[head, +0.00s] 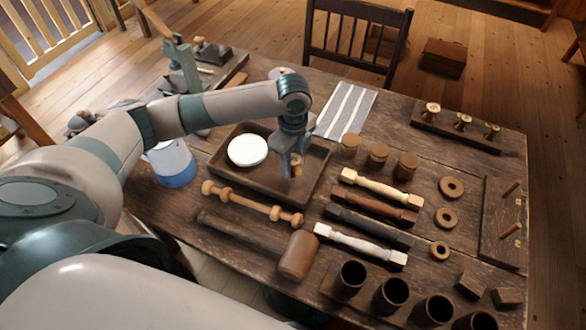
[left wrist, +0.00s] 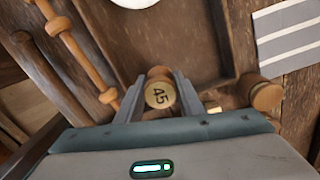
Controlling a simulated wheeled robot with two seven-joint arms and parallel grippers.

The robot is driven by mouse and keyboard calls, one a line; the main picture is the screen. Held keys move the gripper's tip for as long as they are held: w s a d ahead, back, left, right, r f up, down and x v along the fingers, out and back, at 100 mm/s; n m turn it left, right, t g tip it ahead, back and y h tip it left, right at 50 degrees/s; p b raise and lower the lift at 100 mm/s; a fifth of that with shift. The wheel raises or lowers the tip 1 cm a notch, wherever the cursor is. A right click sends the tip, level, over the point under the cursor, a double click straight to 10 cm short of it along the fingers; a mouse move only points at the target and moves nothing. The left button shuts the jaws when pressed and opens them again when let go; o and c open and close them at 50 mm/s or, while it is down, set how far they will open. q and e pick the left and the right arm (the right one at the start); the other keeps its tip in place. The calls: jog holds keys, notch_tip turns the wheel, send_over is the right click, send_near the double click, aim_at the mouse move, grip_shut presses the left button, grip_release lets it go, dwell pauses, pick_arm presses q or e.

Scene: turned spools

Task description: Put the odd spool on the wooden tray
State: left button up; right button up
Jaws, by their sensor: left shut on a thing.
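My left gripper (head: 291,172) is over the right part of the dark wooden tray (head: 312,190). It points down and is shut on a small wooden spool (head: 296,161), mostly hidden by the fingers. I cannot tell whether the spool touches the tray floor. Three similar spools stand in a row right of the tray: the left one (head: 350,145), the middle one (head: 378,155) and the right one (head: 405,166). My right gripper is not in view.
A white round thing (head: 248,150) lies in the tray's left part. A striped cloth (head: 346,110) lies behind. A turned wooden bar (head: 250,203) and a mallet (head: 297,255) lie in front. Spindles (head: 375,188), rings and dark cups (head: 391,292) crowd the right side.

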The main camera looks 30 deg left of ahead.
aim_at(293, 172)
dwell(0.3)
pick_arm(q)
jog(key=shift+f+p, duration=0.5)
jog(key=shift+f, duration=1.5)
jog(key=o, duration=1.1)
jog(key=shift+f, duration=0.15)
jog(key=shift+c, duration=0.2)
